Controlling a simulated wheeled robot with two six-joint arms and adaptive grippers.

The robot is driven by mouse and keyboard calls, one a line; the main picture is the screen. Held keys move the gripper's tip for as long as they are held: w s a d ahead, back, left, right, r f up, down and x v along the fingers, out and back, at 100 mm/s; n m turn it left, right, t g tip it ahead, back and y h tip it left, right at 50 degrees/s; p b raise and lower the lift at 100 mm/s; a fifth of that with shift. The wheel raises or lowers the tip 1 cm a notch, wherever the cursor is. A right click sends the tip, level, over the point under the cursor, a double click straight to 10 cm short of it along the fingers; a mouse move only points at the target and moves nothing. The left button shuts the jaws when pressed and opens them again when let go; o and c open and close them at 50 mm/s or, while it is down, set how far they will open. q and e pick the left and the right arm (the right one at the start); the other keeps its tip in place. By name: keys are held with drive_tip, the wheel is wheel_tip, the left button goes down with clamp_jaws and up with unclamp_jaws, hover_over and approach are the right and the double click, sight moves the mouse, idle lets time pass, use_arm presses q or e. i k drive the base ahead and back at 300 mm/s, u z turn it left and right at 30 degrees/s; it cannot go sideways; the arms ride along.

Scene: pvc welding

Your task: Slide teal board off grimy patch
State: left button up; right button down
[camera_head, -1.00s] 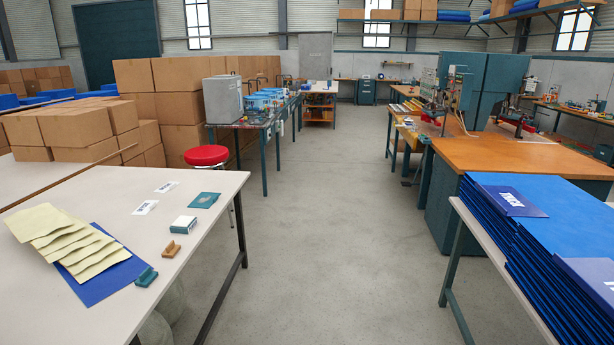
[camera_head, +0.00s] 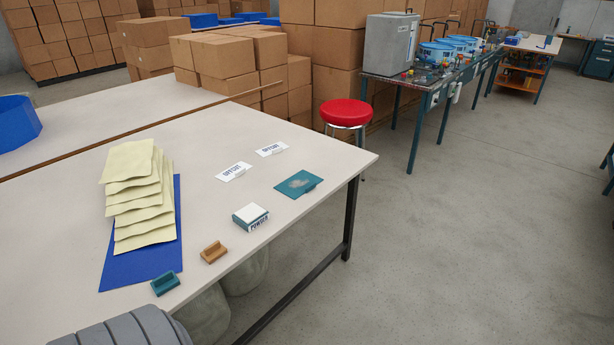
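A flat teal board (camera_head: 291,188) lies on the pale work table (camera_head: 262,215) near its right corner. It has a small tab on its right side and a greyish smudge (camera_head: 300,182) in the middle of its upper face. I cannot see the table surface beneath the board. Neither of my grippers is in view.
A white box marked POWDER (camera_head: 250,216), a brown block (camera_head: 214,252) and a teal block (camera_head: 165,284) line the table's front edge. Two white cards (camera_head: 233,172) lie behind. Cream sheets (camera_head: 137,205) overlap a blue sheet (camera_head: 122,271) at left. A red stool (camera_head: 345,113) stands beyond.

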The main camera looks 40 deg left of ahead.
sight(302, 182)
drive_tip(key=u, duration=0.2)
drive_tip(key=i, duration=1.15)
drive_tip(key=u, duration=1.2)
drive_tip(key=i, duration=0.85)
drive_tip(key=u, duration=0.85)
